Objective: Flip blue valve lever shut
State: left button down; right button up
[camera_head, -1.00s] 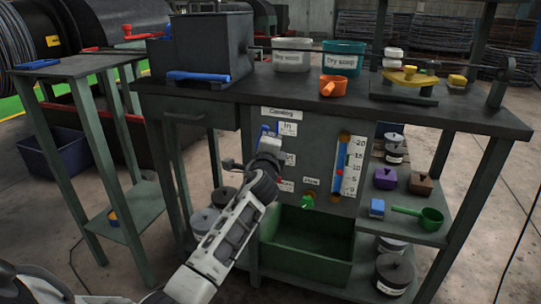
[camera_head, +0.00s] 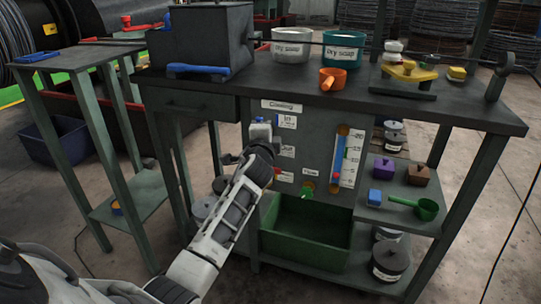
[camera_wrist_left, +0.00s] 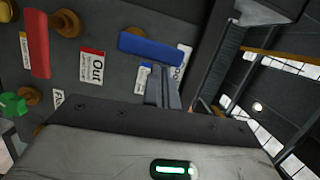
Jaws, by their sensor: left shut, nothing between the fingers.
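The blue valve lever (camera_wrist_left: 150,48) lies crosswise on the grey panel in the left wrist view, beside the Out label (camera_wrist_left: 92,66). In the head view only a bit of blue shows (camera_head: 260,119) at the upper left of the panel, mostly hidden by my gripper. My left gripper (camera_wrist_left: 168,88) is shut and empty. Its fingertips are close to the lever's lower right edge in the wrist view; I cannot tell if they touch. The left gripper also shows in the head view (camera_head: 260,132), in front of the panel. My right gripper is not in view.
A red lever (camera_wrist_left: 38,45) and a green valve handle (camera_wrist_left: 14,104) are on the same panel. A green bin (camera_head: 306,235) stands below it. The bench top (camera_head: 290,88) overhangs above. A slider gauge (camera_head: 348,157) is at the panel's right.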

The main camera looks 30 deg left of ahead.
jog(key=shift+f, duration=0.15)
